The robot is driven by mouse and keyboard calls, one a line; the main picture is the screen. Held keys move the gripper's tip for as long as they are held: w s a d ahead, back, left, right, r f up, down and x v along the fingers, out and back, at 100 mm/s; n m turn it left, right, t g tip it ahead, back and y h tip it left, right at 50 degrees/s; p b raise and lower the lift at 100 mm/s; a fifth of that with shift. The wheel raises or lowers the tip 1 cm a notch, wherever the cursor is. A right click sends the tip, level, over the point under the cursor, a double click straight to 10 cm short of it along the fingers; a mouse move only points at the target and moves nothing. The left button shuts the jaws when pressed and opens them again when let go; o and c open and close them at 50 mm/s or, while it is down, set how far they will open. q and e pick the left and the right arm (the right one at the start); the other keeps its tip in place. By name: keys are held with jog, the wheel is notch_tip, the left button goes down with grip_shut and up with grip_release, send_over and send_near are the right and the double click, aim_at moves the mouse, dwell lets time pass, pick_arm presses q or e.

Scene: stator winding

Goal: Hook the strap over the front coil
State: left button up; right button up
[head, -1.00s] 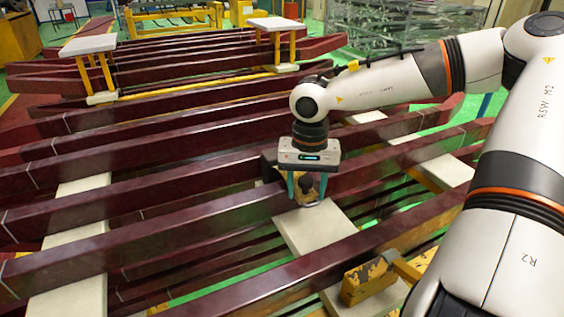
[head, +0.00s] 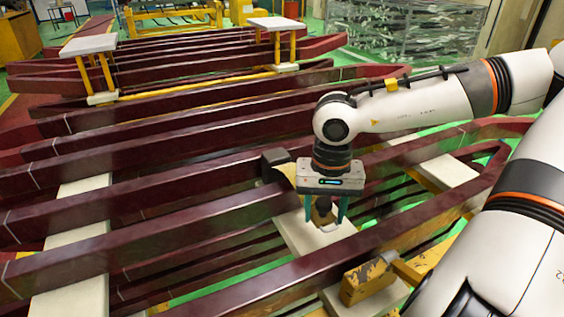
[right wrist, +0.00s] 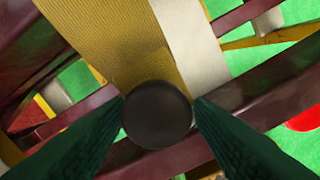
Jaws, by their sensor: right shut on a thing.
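My right gripper (head: 323,217) points down, its two teal fingers shut on the dark round end (right wrist: 157,113) of the strap. The gold woven strap (right wrist: 110,42) runs from this end up the right wrist view. In the head view a short piece of the strap (head: 288,173) shows left of the gripper, beside a dark block (head: 275,157) on a coil bar. The front coil (head: 290,276), a dark red bar, crosses the bottom of the head view. The gripper is behind it, above a pale board. My left gripper is not in view.
Several dark red coil bars (head: 150,190) lie in slanting rows with narrow gaps between them. Pale boards (head: 66,235) lie across under them. A worn yellow bracket (head: 365,283) stands at the front right. Two small white-topped stands (head: 88,45) are at the back.

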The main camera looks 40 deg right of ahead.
jog(key=shift+s+r, duration=0.1)
jog(key=shift+s, duration=0.6)
jog(key=shift+s+a, duration=0.1)
jog(key=s, duration=0.2)
jog(key=shift+s+a, duration=0.35)
jog(key=shift+a, duration=0.05)
jog(key=shift+s+a+b, duration=0.15)
jog(key=shift+s+b, duration=0.15)
jog(key=shift+b, duration=0.8)
jog(key=s+b, duration=0.2)
jog(key=b, duration=0.1)
jog(key=s+a+b, duration=0.1)
jog(key=s+b, duration=0.1)
jog(key=b, duration=0.2)
jog(key=shift+a, duration=0.15)
jog(key=o, duration=0.8)
jog(key=shift+s, duration=0.15)
jog(key=shift+c, duration=0.2)
jog(key=o, duration=0.9)
jog(key=shift+d, duration=0.25)
jog(key=shift+c, duration=0.2)
jog(key=shift+a, duration=0.2)
